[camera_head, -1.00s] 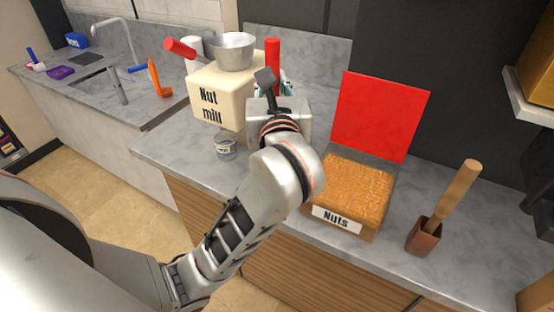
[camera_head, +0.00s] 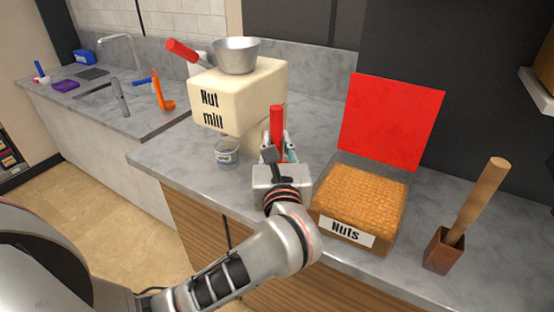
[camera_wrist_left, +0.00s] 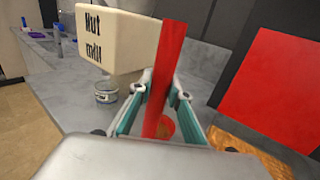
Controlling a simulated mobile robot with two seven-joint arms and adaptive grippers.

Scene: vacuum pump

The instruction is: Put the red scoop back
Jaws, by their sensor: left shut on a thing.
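The red scoop (camera_head: 276,123) is held by its upright handle in my left gripper (camera_head: 277,146), between the nut mill and the nuts box. In the left wrist view the scoop's red handle (camera_wrist_left: 170,55) stands between the teal-sided fingers of my left gripper (camera_wrist_left: 162,94). Its rounded red lower part shows below them, partly hidden by the handle and fingers. The nuts box (camera_head: 318,222), with its red lid (camera_head: 393,120) open, is just right of the gripper and full of orange-brown nuts. My right gripper is not in view.
The cream nut mill (camera_head: 240,95) with a metal bowl (camera_head: 237,56) stands behind left. A small glass jar (camera_head: 227,153) is in front of it. A brown holder (camera_head: 443,252) with a wooden-handled tool stands right of the nuts box. The worktop's left front is clear.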

